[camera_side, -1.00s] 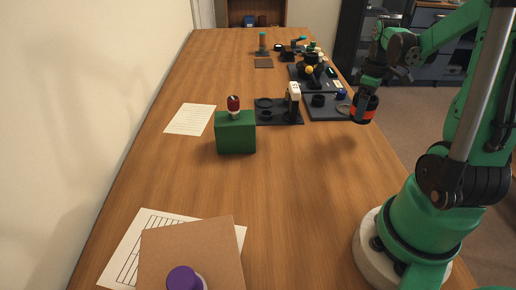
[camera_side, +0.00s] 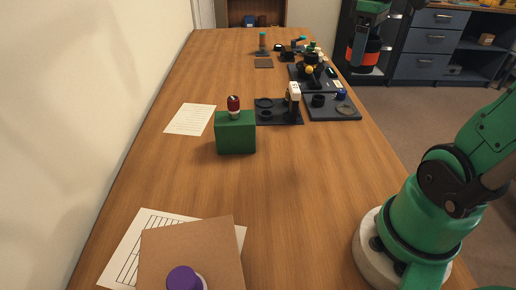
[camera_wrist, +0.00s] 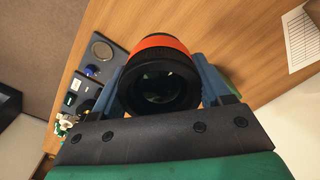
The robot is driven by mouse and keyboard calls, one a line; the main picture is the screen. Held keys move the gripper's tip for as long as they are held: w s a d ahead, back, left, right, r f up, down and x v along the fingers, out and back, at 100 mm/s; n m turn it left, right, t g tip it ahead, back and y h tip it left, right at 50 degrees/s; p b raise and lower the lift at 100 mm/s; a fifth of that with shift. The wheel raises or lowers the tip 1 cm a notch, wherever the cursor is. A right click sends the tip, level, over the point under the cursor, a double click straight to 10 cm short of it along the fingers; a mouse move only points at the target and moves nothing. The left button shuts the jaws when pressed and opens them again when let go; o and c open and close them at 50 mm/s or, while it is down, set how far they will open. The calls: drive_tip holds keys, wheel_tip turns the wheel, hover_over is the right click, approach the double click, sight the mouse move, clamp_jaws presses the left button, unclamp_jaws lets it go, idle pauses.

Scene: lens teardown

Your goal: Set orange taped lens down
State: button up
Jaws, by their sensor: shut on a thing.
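The orange taped lens (camera_side: 364,56) is a short black cylinder with an orange band. My gripper (camera_side: 366,38) is shut on it and holds it high at the top right of the side view, apart from the table. In the wrist view the lens (camera_wrist: 160,84) sits between the blue fingers of my gripper (camera_wrist: 162,70), with its dark glass end facing the camera and the orange band beyond. The fingers flank its sides; their tips are partly hidden behind it.
Dark trays (camera_side: 352,113) with small parts stand along the table's right side. A green box (camera_side: 235,143) with a red-topped item stands mid-table. Paper (camera_side: 186,120) lies at left; a brown board (camera_side: 222,240) with a purple item lies in front. The wooden table (camera_side: 290,190) is clear at centre right.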

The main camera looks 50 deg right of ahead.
drive_tip(key=a+f, duration=0.1)
drive_tip(key=a, duration=0.6)
drive_tip(key=shift+m, duration=0.4)
drive_tip(key=f, duration=1.3)
drive_tip(key=s+f, duration=0.1)
drive_tip(key=f, duration=0.5)
drive_tip(key=shift+d+f, duration=0.2)
drive_tip(key=shift+f, duration=0.05)
drive_tip(key=o, duration=1.4)
drive_tip(key=shift+f, duration=0.15)
